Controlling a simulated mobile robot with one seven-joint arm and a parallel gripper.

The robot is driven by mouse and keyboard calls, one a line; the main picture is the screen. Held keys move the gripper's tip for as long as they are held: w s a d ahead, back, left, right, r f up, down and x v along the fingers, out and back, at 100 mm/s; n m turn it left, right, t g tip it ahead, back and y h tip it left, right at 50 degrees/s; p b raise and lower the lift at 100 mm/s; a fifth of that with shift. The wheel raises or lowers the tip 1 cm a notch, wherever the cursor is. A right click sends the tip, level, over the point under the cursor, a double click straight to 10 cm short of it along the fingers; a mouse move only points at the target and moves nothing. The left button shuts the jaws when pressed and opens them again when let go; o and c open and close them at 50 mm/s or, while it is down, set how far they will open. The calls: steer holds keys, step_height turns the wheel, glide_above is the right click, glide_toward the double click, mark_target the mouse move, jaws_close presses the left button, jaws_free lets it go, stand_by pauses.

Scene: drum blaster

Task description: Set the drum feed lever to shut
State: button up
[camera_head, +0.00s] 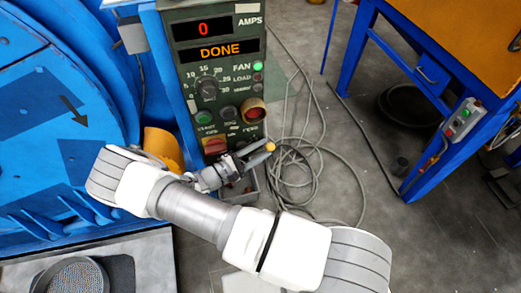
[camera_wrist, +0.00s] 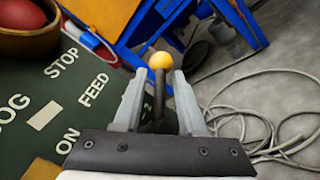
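The drum feed lever is a dark stem with a yellow ball knob. The knob (camera_head: 270,147) shows at the lower right of the control panel, just past my fingertips. In the wrist view the lever (camera_wrist: 160,62) stands between my two fingers, with the ball at or just beyond their tips. My gripper (camera_wrist: 159,76) is open around the stem, with a gap visible on both sides. In the head view my gripper (camera_head: 262,154) is beside the panel's lower edge. The lever's base is hidden, and its scale is mostly covered by my fingers.
The green control panel (camera_head: 178,75) reads 0 AMPS and DONE, with a lit green FAN lamp. A red button in a yellow collar (camera_head: 253,113) is above my gripper. A blue drum machine (camera_head: 50,110) is left. Loose cables (camera_head: 300,170) lie right, near a blue table (camera_head: 352,60).

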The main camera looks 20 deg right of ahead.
jaws_close()
stand_by(1.2)
